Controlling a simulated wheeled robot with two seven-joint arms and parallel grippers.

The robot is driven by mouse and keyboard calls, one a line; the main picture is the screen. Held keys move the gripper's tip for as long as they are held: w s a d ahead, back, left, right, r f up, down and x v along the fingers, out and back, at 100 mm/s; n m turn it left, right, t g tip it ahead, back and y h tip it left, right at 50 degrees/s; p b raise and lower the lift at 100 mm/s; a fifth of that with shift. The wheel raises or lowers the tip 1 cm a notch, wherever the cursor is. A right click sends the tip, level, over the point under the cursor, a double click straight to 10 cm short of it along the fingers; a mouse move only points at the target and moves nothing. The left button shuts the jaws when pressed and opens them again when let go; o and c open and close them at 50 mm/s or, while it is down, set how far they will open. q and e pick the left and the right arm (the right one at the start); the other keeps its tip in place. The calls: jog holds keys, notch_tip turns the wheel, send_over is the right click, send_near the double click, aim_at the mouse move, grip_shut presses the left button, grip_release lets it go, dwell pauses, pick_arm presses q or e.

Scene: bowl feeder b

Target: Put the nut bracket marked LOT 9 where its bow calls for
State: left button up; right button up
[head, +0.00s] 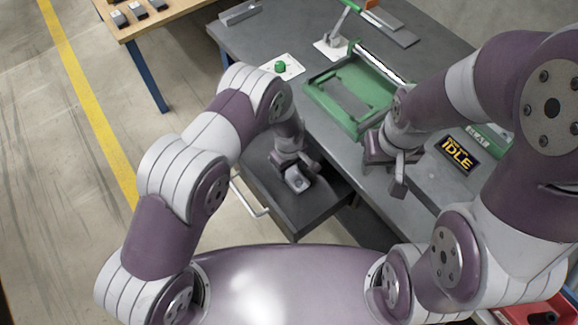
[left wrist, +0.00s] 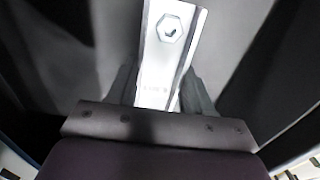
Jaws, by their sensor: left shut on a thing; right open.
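A pale metal bracket (left wrist: 163,65) with a hexagonal nut near its far end lies between the fingers of my left gripper (left wrist: 160,92) in the left wrist view. Faint marking shows near its gripped end, too small to read. In the head view my left gripper (head: 296,178) is over the open dark drawer (head: 270,192), shut on the bracket, whose end shows below the fingers. I cannot tell whether the bracket touches the drawer floor. My right gripper (head: 398,178) is open over the table's front edge, right of the drawer.
The drawer handle (head: 250,200) faces left. A wooden table (head: 165,12) with small dark parts stands at upper left.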

aim_at(289, 173)
pick_arm(q)
jog(key=o, duration=1.2)
notch_tip(289, 173, up, 12)
jog(key=shift+r+b, duration=0.1)
jog(key=shift+b, duration=0.25)
jog(key=s+a+r+m, duration=0.2)
jog(key=a+r+m, duration=0.1)
jog(key=a+r, duration=0.65)
jog(key=s+a+r+m, duration=0.1)
jog(key=s+a+r, duration=0.1)
jog(key=s+a, duration=0.1)
jog(key=s+a+r+m+t, duration=0.1)
jog(key=s+a+m, duration=0.1)
jog(key=s, duration=0.3)
jog(key=s+a+r+m, duration=0.1)
jog(key=s+a+r, duration=0.1)
jog(key=s+a, duration=0.2)
jog(key=shift+s+a+r, duration=0.15)
jog(key=shift+a+r, duration=0.2)
jog(key=shift+a, duration=0.05)
